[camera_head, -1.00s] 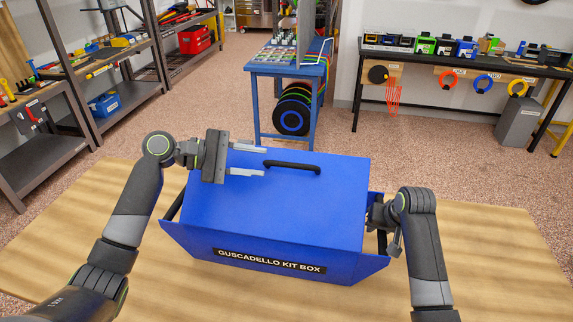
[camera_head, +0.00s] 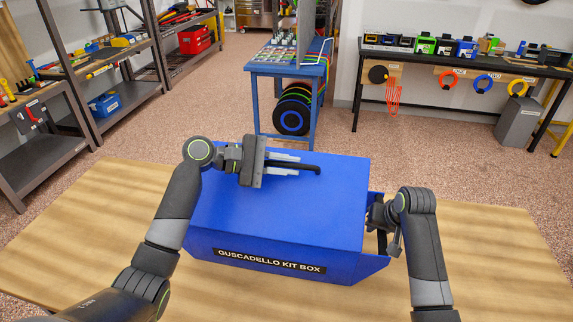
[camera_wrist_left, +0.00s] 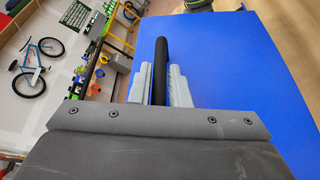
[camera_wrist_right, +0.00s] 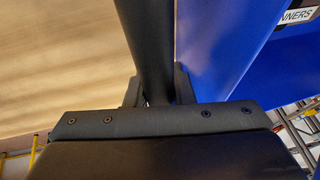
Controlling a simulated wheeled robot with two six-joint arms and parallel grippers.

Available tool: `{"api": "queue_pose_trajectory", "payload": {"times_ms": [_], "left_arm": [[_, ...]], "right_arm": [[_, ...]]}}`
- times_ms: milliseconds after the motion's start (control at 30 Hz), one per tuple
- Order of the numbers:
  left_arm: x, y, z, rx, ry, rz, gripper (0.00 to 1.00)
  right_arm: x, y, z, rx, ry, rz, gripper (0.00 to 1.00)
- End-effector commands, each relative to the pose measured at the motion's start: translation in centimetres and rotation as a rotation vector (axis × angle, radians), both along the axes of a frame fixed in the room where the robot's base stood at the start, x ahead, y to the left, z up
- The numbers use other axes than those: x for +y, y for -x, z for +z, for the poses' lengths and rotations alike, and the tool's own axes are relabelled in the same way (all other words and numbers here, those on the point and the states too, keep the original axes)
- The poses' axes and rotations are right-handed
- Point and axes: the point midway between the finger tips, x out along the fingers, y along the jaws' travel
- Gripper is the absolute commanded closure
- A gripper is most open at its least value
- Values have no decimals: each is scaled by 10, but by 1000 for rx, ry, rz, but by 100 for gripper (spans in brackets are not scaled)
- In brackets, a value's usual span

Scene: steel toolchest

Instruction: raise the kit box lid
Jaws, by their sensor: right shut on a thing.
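The blue kit box (camera_head: 206,243) stands on the wooden table, with its lid (camera_head: 285,210) down. A black bar handle (camera_head: 318,169) runs across the lid's far part. My left gripper (camera_head: 297,165) is over the lid, its fingers on either side of the handle. In the left wrist view the handle (camera_wrist_left: 160,55) lies between the fingers, with a narrow gap on its left; contact on the right is unclear. My right gripper (camera_head: 374,214) is at the box's right side. In the right wrist view it is shut on a dark bar (camera_wrist_right: 147,40) beside the blue wall.
The wooden table (camera_head: 90,225) is clear left and right of the box. A blue workbench (camera_head: 290,70) stands beyond the table. Shelves (camera_head: 110,60) stand at the left, and a black bench (camera_head: 450,57) at the far right.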

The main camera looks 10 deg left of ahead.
Motion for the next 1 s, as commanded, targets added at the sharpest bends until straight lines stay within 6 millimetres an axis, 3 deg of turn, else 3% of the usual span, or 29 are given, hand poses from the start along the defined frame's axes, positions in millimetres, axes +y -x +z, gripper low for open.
{"api": "queue_pose_trajectory", "payload": {"times_ms": [33,100,600,767,1000], "left_arm": [[0,0,-1,0,0,0,91],[0,0,-1,0,0,0,100],[0,6,1,-64,2,-1,100],[0,18,7,-200,1,-3,100],[1,51,19,-304,-1,-1,100]], "right_arm": [[-1,3,-7,16,2,-1,100],[-1,3,-7,16,2,-1,100],[-1,3,-7,16,2,-1,100],[-1,3,-7,16,2,-1,100],[-1,3,-7,17,3,-1,100]]}}
